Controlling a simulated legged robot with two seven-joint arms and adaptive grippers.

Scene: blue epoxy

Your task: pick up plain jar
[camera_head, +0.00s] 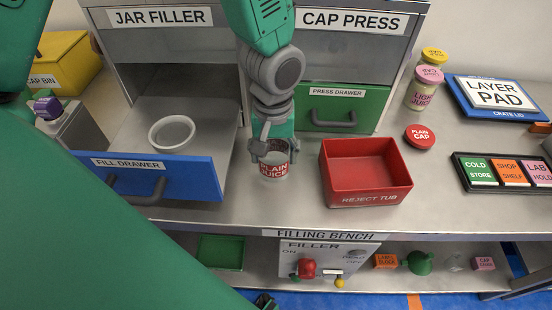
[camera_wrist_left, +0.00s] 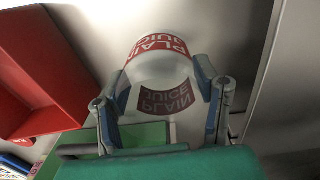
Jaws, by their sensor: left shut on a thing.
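The plain jar (camera_head: 274,168) is a clear jar with a red PLAIN JUICE label and no cap on it. It is upright at the front middle of the bench, between the open fill drawer and the reject tub. My left gripper (camera_head: 272,150) comes down from above and is shut on the jar, one finger on each side. In the left wrist view the jar (camera_wrist_left: 160,62) sits between the fingertips (camera_wrist_left: 163,90). I cannot tell whether its base touches the bench.
The red reject tub (camera_head: 366,172) stands close to the right of the jar. The blue fill drawer (camera_head: 200,178) is open on the left, with a white ring in it. The green press drawer (camera_head: 343,108) is behind. A red plain cap (camera_head: 420,136) lies farther right.

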